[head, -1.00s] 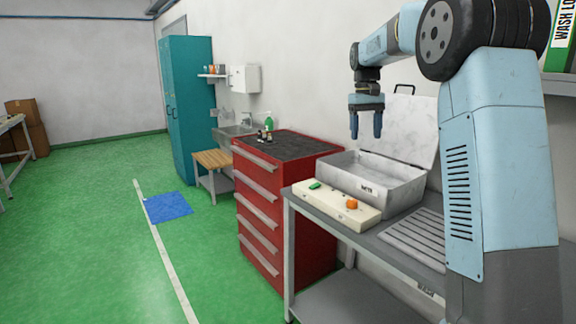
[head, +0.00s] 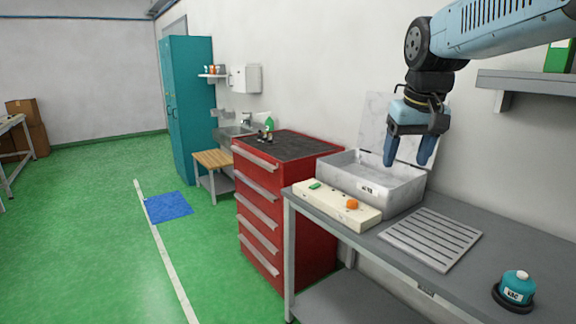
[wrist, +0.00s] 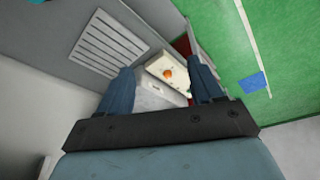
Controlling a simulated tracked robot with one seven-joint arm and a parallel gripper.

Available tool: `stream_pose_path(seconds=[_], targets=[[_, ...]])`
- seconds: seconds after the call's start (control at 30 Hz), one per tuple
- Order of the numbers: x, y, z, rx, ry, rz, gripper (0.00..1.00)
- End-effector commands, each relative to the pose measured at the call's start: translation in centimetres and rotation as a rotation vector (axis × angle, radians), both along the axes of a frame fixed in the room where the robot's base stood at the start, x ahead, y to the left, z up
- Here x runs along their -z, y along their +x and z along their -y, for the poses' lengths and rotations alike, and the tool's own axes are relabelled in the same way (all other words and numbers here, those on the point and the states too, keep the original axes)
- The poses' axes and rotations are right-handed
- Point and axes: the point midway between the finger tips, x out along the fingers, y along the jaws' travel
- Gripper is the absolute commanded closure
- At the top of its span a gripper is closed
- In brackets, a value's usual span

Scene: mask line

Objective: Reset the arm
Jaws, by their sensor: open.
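My gripper (head: 408,152) hangs fingers down in the head view, above the right side of the open grey wash box on the bench. It is open and nothing shows between its fingers. In the wrist view my gripper (wrist: 160,85) has its two blue fingers spread apart, with the bench below. My blue arm reaches in from the upper right of the head view.
The grey box (head: 388,196) has its lid raised. A shelf (head: 530,82) is at upper right. A red cabinet (head: 270,225) stands left.

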Motion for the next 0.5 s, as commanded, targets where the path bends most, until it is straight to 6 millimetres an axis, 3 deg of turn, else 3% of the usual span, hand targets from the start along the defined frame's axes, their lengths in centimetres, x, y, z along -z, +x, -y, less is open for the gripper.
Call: stream_pose_path(seconds=[0.03,0.3,0.5], targets=[[0.5,-1.6,0.0,0.004,0.002,0.020,0.34],[4.1,-8.3,0.0,0.031,0.019,0.123,0.34],[6.7,-11.6,0.0,0.044,0.028,0.179,0.34]])
